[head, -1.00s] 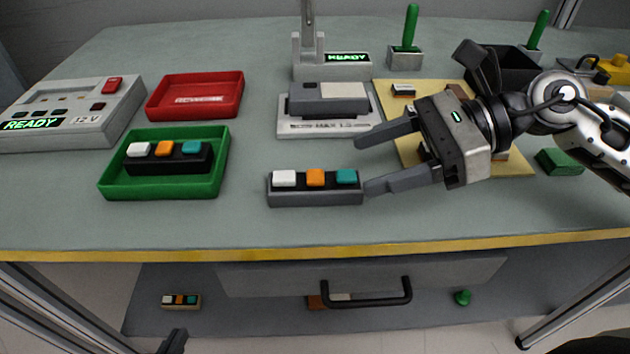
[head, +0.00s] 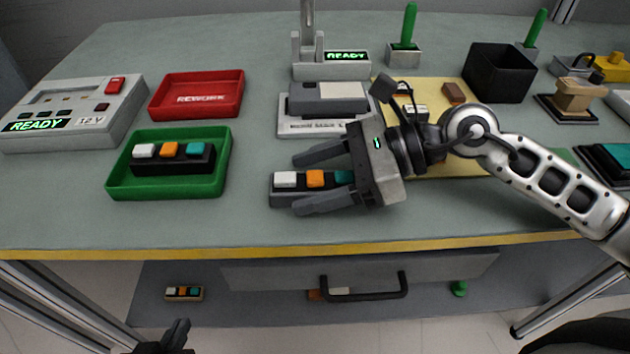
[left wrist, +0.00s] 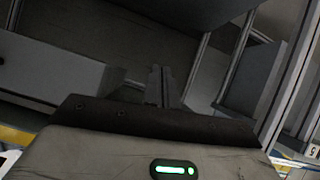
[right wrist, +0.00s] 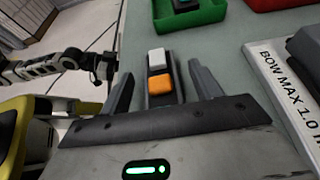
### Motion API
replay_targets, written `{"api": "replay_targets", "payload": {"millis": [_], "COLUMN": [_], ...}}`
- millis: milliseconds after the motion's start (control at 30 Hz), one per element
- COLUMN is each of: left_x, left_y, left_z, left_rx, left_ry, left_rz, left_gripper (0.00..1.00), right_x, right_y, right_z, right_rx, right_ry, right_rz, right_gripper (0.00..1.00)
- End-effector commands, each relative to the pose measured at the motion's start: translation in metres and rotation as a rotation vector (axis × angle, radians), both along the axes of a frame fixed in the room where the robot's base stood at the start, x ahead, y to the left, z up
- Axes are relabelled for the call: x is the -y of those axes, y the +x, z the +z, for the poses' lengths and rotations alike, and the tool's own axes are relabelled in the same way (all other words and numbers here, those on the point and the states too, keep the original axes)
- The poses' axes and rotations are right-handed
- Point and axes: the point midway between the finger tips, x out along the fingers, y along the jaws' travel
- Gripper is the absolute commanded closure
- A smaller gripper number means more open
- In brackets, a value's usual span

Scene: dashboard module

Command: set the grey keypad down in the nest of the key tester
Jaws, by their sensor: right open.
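The grey keypad (head: 285,181), with white, orange and teal keys, lies on the bench near the front edge. My right gripper (head: 294,184) is open with a finger on either side of it; its palm hides the keypad's right end. In the right wrist view the keypad (right wrist: 160,85) lies between the fingers, with clearance on both sides. I cannot tell for sure which device is the key tester: a READY unit with an upright post (head: 330,66) stands at the back, and a 12 V READY box (head: 90,105) at left. My left gripper (head: 178,330) is low before the bench, its fingers together and empty.
A green tray (head: 112,182) holds a similar keypad with a black base (head: 172,160). A red REWORK tray (head: 197,95) is behind it. A bow gauge (head: 325,108) stands just behind the grey keypad. A black bin (head: 500,72) is at back right. Bench front-left is clear.

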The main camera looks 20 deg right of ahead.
Motion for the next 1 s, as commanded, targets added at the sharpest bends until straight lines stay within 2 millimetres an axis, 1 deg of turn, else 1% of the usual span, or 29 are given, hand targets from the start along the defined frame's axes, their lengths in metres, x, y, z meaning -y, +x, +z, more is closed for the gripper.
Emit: {"api": "replay_targets", "payload": {"millis": [67, 100, 167, 200, 267, 300, 533, 667, 767, 833, 900, 967, 1000], "left_x": [0.0, 0.0, 0.0, 0.0, 0.0, 0.0, 0.0, 0.0, 0.0, 0.0, 0.0, -0.001, -0.002], "left_y": [0.0, 0.0, 0.0, 0.0, 0.0, 0.0, 0.001, 0.001, 0.001, 0.0, 0.0, 0.001, 0.001], "left_z": [-0.001, -0.001, -0.001, -0.001, 0.0, 0.0, 0.0, 0.003, 0.009, 0.013, 0.017, 0.024, 0.028], "left_rx": [0.0, 0.0, 0.0, 0.0, 0.0, 0.001, 0.001, 0.001, 0.001, -0.003, -0.011, -0.016, -0.016], "left_ry": [0.001, 0.001, 0.001, 0.001, 0.001, 0.0, 0.002, 0.001, -0.001, -0.003, -0.004, 0.003, 0.014], "left_rz": [0.001, 0.001, 0.001, 0.001, 0.001, 0.001, 0.001, 0.0, 0.002, 0.002, 0.003, 0.004, 0.004], "left_gripper": [1.0, 1.0, 1.0, 1.0, 1.0, 1.0, 1.0, 1.0, 1.0, 1.0, 1.0, 1.0, 1.0], "right_x": [0.0, 0.0, 0.0, 0.001, 0.001, 0.001, 0.001, 0.001, 0.0, 0.0, 0.0, -0.004, -0.007], "right_y": [0.0, 0.0, 0.0, 0.0, 0.0, 0.0, 0.0, 0.0, 0.0, 0.0, 0.001, -0.004, -0.007], "right_z": [0.0, 0.0, 0.0, 0.0, 0.0, 0.0, 0.0, 0.005, 0.015, 0.025, 0.039, 0.051, 0.061], "right_rx": [0.0, -0.001, -0.001, -0.001, -0.001, -0.001, -0.001, 0.0, 0.001, 0.002, 0.003, 0.002, 0.002], "right_ry": [0.0, 0.0, 0.0, 0.0, 0.0, 0.0, 0.0, 0.001, 0.001, 0.001, 0.0, 0.0, 0.001], "right_rz": [0.0, 0.0, 0.0, 0.0, 0.0, 0.0, 0.0, 0.0, 0.0, 0.002, 0.002, 0.006, 0.007], "right_gripper": [0.36, 0.39, 0.56, 0.67, 0.84, 0.88, 0.88, 0.88, 0.88, 0.88, 0.88, 0.88, 0.88]}}
